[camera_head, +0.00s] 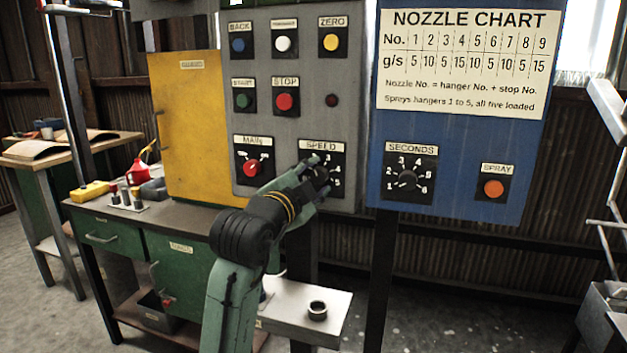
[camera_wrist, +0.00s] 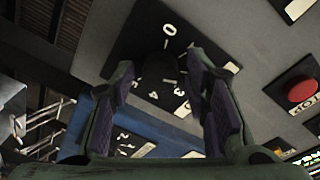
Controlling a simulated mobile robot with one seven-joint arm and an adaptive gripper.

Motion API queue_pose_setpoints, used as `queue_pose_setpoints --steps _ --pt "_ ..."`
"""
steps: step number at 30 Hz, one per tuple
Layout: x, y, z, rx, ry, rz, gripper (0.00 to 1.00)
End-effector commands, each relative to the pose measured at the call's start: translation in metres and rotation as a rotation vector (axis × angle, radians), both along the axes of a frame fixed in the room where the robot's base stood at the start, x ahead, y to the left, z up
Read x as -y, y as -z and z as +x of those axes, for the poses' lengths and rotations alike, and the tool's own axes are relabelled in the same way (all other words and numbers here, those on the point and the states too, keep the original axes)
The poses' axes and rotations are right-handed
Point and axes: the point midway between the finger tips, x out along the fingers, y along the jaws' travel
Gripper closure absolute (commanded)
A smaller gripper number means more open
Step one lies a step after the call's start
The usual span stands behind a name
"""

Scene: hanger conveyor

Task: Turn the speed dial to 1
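The speed dial's black plate (camera_head: 337,160) is on the grey panel under the SPEED label (camera_head: 321,146). My gripper (camera_head: 318,178) is in front of it and covers its left side; some numbers show at the right. In the wrist view, the dial's dark knob (camera_wrist: 158,66) lies between the two fingertips of my gripper (camera_wrist: 158,72). The fingers stand apart, with a gap visible beside the knob; firm contact is not visible. A 0 (camera_wrist: 168,29) shows beyond the knob. I cannot tell where the pointer points.
The main dial (camera_head: 251,168) is left of my gripper, and the red stop button (camera_head: 285,101) is above. The blue panel (camera_head: 460,150) with the seconds dial (camera_head: 408,180) and spray button (camera_head: 493,188) is at the right. A yellow cabinet (camera_head: 190,125) stands left.

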Motion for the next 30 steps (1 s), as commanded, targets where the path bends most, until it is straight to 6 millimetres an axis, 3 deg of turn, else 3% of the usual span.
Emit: queue_pose_setpoints --steps 17,30 --pt "-0.0002 -0.0002 -0.0002 0.000 0.000 0.000 0.98" --pt "0.0004 0.0004 -0.0004 -0.032 0.001 -0.097 0.99"
